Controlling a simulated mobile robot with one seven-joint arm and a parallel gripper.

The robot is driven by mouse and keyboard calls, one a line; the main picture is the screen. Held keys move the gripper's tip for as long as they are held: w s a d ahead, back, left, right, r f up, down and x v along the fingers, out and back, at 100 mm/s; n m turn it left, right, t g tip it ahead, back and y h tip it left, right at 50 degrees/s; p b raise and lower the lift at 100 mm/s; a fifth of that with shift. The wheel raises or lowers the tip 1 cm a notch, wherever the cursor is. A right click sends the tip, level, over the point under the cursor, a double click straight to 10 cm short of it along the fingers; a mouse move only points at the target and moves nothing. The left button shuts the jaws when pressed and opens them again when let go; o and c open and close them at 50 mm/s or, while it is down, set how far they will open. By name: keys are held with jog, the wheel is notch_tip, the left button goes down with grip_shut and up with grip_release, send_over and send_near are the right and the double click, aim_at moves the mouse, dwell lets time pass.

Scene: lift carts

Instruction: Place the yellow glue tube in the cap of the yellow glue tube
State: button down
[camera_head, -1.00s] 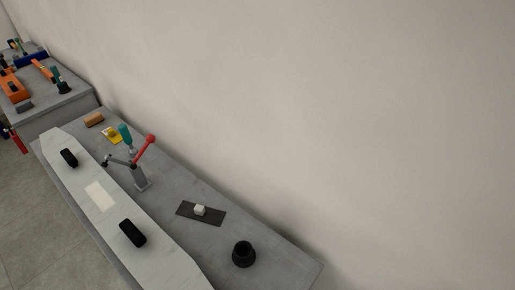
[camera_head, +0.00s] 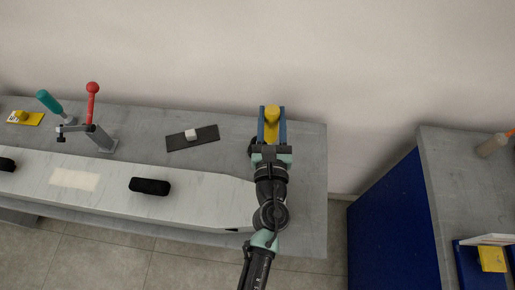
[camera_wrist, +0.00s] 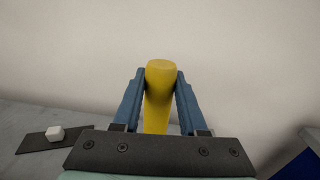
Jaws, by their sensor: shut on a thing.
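The yellow glue tube (camera_head: 271,128) is between the two blue fingers of my gripper (camera_head: 271,112), over the right end of the grey workbench. In the wrist view the tube (camera_wrist: 159,95) stands lengthwise between the fingers (camera_wrist: 158,78), which press on its sides. Its rounded yellow end points away from my wrist. A black round piece (camera_head: 251,148), which looks like the cap, shows only as a dark edge at the left of my gripper. The rest of it is hidden behind my gripper. I cannot tell the gap between tube and cap.
A dark plate (camera_head: 206,139) with a white block (camera_head: 190,134) lies left of my gripper. A red-handled clamp (camera_head: 93,115) stands farther left. A pale board (camera_head: 110,205) with black grips runs along the front. The wall is close behind. A blue cabinet (camera_head: 390,215) stands right, across a gap.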

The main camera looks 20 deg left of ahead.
jog(key=w+a+f+y+b, duration=0.1)
jog(key=a+f+b, duration=0.2)
jog(key=f+b, duration=0.5)
jog(key=shift+w+a+f+n+b, duration=0.25)
jog(key=shift+w+n+b, duration=0.05)
jog(key=shift+b, duration=0.35)
jog(key=shift+f, duration=0.1)
jog(key=shift+c, duration=2.2)
grip_release()
